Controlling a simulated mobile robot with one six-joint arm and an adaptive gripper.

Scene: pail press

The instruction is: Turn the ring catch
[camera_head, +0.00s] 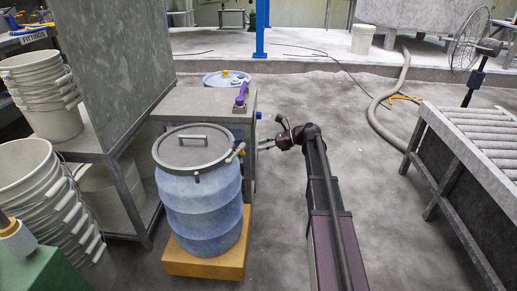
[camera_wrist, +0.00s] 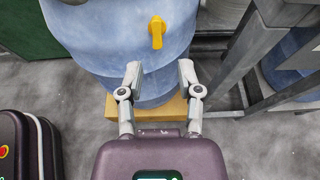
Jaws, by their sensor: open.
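A blue drum (camera_head: 200,212) with a grey lid (camera_head: 192,147) stands upright on a yellow-orange block (camera_head: 205,262). A small yellowish catch (camera_head: 236,153) sticks out at the right of its rim. In the wrist view, the yellow catch (camera_wrist: 156,32) hangs down on the blue drum (camera_wrist: 105,38), ahead of the fingertips. My gripper (camera_head: 263,144) is to the right of the drum, pointing toward it. In the wrist view my gripper (camera_wrist: 160,72) is open, with nothing between its fingers, apart from the catch.
A grey bench (camera_head: 200,100) carrying a purple tool (camera_head: 241,92) stands behind the drum. A metal frame (camera_wrist: 245,60) is close on the right in the wrist view. Stacked white pails (camera_head: 45,205) stand at left, a roller conveyor (camera_head: 470,140) at right. Floor between is mostly open.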

